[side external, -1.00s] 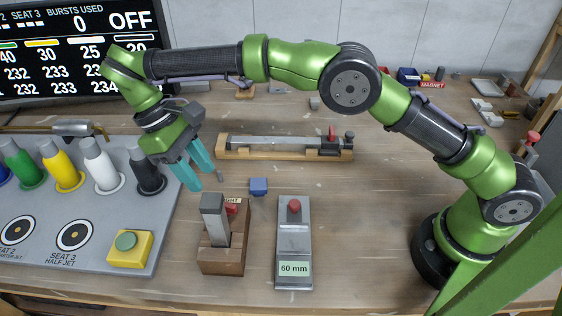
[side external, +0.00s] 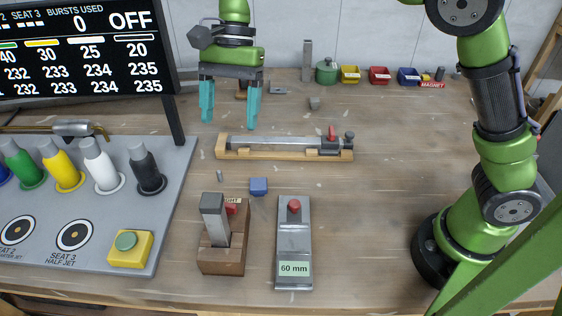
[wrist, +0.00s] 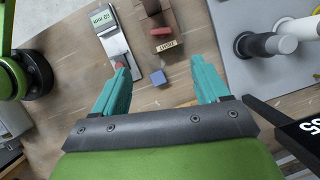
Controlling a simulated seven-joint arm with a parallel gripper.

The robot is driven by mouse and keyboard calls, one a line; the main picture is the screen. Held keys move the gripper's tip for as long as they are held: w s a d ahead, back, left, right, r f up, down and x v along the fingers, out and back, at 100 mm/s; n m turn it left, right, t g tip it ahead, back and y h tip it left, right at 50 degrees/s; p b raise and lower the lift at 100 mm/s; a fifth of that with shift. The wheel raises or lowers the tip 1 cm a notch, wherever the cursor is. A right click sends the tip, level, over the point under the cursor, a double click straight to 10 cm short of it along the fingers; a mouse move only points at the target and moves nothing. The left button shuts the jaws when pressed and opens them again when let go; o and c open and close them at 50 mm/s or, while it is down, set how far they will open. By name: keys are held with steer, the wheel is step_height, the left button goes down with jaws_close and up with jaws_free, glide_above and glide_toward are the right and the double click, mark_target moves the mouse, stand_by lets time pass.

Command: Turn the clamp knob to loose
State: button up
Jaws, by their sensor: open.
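A grey block marked 60 mm (side external: 294,245) has a red knob (side external: 294,207) on top, partly hidden by a finger in the wrist view. My gripper (side external: 230,118) is open and empty, fingers pointing down, near the bar's left end and apart from it. Its spread fingers also show in the wrist view (wrist: 160,64).
A blue cube (side external: 259,186) and a wooden block with a grey upright (side external: 213,215) stand in front of the bar. The panel with coloured nozzles (side external: 190,160) is at left, below a screen (side external: 80,50). Coloured bins (side external: 380,75) line the back. The table's right middle is clear.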

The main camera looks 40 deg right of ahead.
steer(key=shift+m, duration=0.3)
steer(key=x, duration=1.7)
steer(key=shift+w, duration=0.15)
steer(key=c, duration=1.1)
steer(key=shift+o, duration=0.2)
steer(key=shift+n+g+h, duration=0.4)
steer(key=shift+n+h, duration=0.1)
steer(key=shift+n, duration=1)
steer(key=o, duration=1.1)
steer(key=shift+c, duration=0.2)
